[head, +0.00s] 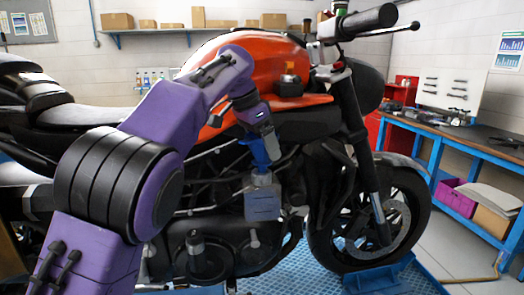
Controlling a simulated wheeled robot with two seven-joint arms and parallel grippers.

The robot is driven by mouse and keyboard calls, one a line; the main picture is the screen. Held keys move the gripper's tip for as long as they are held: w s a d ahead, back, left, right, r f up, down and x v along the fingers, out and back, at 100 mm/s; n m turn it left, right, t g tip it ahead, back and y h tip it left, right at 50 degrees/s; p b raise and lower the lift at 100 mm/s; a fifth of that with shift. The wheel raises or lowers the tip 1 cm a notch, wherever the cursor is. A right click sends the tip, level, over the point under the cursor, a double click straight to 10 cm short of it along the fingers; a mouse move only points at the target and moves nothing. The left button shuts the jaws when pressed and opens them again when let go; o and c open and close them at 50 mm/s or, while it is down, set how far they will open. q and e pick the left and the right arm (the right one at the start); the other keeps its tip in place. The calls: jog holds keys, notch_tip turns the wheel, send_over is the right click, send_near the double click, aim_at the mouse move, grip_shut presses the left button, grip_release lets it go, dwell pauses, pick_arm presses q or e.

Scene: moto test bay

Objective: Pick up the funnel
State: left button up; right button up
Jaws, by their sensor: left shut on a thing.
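My left arm reaches in from the left and bends down in front of the motorcycle. My left gripper (263,205) hangs beside the engine, below the orange tank. My right gripper is not in view.
The motorcycle (258,62) fills the middle, with its front wheel (380,225) on a blue ribbed platform (305,272). A blue workbench (450,137) with tools stands at the right. A wall shelf (160,31) holds boxes. Open floor lies at the lower right.

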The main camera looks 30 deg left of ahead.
pick_arm(q)
jog(key=s+d+r+p, duration=0.2)
jog(key=s+d+r, duration=0.3)
jog(key=r, duration=0.2)
jog(key=s+d+r+p, duration=0.2)
jog(key=s+d+r, duration=0.2)
jog(key=r, duration=0.4)
jog(key=shift+s+d+r+p, duration=0.3)
jog(key=shift+s+d, duration=0.1)
jog(key=shift+s, duration=0.2)
